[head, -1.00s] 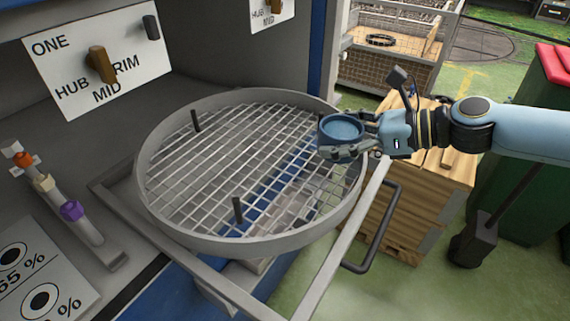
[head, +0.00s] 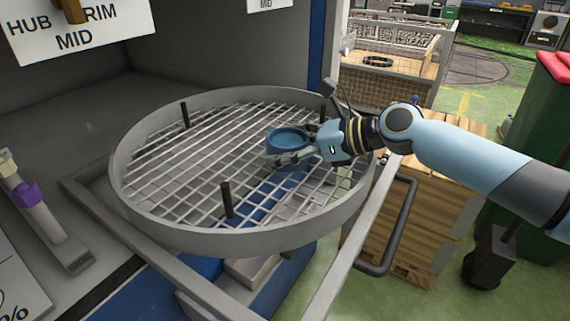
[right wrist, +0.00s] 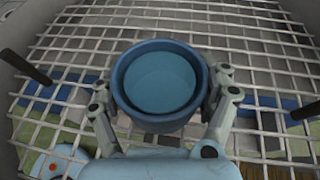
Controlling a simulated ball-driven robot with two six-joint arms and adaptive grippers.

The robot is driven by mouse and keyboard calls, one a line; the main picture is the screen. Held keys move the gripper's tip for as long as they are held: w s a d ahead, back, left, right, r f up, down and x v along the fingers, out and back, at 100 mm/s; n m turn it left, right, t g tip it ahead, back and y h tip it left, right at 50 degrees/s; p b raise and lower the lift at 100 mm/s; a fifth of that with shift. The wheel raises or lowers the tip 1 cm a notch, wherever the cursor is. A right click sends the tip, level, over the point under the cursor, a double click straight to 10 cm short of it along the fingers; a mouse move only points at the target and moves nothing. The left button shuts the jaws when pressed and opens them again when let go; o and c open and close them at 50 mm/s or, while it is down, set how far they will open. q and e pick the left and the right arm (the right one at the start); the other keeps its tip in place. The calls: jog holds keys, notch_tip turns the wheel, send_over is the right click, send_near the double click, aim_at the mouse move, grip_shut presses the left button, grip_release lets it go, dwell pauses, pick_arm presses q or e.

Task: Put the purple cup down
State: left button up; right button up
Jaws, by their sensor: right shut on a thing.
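The cup in my right gripper (head: 291,152) looks blue, not purple; no purple cup shows. The blue cup (head: 288,138) is upright, with its open top facing up. It also shows in the right wrist view (right wrist: 158,82), with a finger on each side of it and its inside plain blue. The gripper holds it over the right part of the round wire-mesh turntable (head: 190,170). Whether the cup's base touches the mesh cannot be told. My left gripper is out of view.
Black pegs stand on the mesh at the back left (head: 185,115) and front (head: 227,200). A raised grey rim (head: 235,240) surrounds it. A black handle (head: 388,230) and a wooden crate (head: 440,210) are at the right. The mesh's left part is clear.

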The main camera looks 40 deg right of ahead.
jog(key=shift+f, duration=0.45)
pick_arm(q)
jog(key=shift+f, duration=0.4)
pick_arm(e)
jog(key=shift+r, duration=0.2)
jog(key=shift+f, duration=0.1)
jog(key=o, duration=1.3)
jog(key=shift+s, duration=0.1)
notch_tip(320, 180, up, 4)
jog(key=p, duration=0.2)
send_over(337, 176)
jog(key=shift+w+a, duration=0.35)
jog(key=shift+w, duration=0.1)
jog(key=shift+s+d+r+p, duration=0.25)
jog(key=shift+s+r+p, duration=0.15)
jog(key=shift+p, duration=0.3)
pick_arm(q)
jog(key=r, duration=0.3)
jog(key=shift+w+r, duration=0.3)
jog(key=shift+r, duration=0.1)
pick_arm(e)
jog(key=shift+s+d, duration=0.2)
jog(key=shift+s, duration=0.1)
